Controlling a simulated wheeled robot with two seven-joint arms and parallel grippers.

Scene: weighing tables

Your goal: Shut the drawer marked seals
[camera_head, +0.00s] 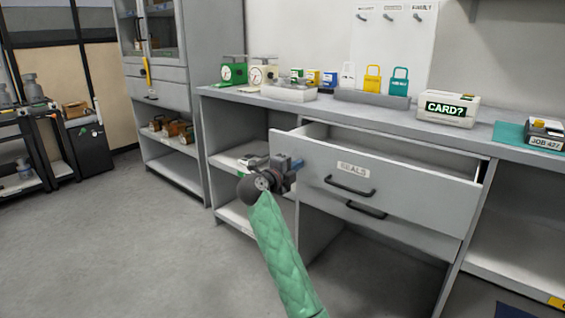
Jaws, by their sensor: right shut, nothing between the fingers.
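The drawer marked SEALS (400,186) is pulled out from under the grey counter. Its white label and dark bar handle (350,186) are on the front, and part of its inside shows above the front. My right gripper (294,165) is shut and empty at the left end of the drawer front. I cannot tell whether it touches the front. My right arm, in a green sleeve, comes up from the bottom. My left gripper is not in view.
A second drawer (408,232) with a dark handle lies below. The counter (460,139) carries green and cream scales, padlocks, a CARD? box (447,109) and a JOB 427 device (544,133). A grey cabinet (170,110) stands left. The floor at left is clear.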

